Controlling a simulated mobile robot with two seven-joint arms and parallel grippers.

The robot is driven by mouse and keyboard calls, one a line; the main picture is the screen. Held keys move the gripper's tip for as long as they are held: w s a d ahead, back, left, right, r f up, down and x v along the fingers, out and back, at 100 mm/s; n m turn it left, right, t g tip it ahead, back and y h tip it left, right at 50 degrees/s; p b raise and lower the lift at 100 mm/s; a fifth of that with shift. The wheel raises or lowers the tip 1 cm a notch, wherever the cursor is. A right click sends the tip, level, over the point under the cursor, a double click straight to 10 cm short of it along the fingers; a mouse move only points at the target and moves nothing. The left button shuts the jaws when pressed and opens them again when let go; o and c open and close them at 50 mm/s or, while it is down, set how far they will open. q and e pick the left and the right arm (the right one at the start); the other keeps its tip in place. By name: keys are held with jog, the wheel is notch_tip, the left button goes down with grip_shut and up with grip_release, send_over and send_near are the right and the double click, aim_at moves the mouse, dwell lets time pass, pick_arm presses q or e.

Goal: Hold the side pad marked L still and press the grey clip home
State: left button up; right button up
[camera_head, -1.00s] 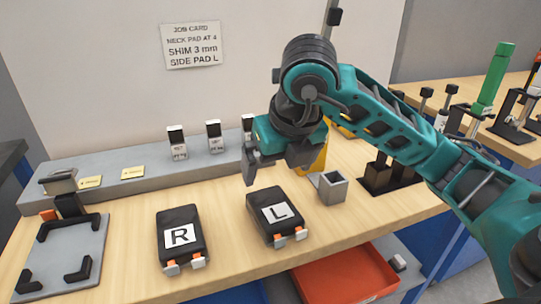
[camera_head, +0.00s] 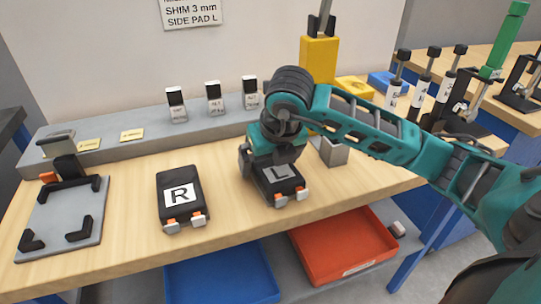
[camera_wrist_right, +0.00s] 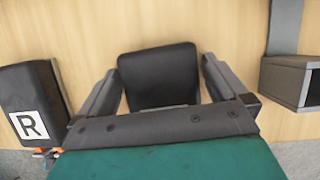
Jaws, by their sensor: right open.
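The black side pad marked L (camera_head: 290,184) lies on the wooden bench, its far part hidden under my right gripper. Two pale grey clips with orange parts (camera_head: 281,200) stick out of its near edge; I cannot tell how deep they sit. My right gripper (camera_head: 271,166) is open and points down over the pad. In the right wrist view the pad's dark body (camera_wrist_right: 160,72) lies between the two open fingers (camera_wrist_right: 161,68), with a gap on each side. The label and clips are hidden there. My left gripper is not in view.
The black pad marked R (camera_head: 181,197) lies to the left. A grey plate with black corner stops (camera_head: 62,215) is at far left. A grey open box (camera_head: 334,152) stands close right of pad L. Red (camera_head: 345,245) and blue (camera_head: 222,278) trays sit below the bench.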

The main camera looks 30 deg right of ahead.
jog(key=c, duration=1)
jog(key=shift+c, duration=0.2)
dwell(0.4)
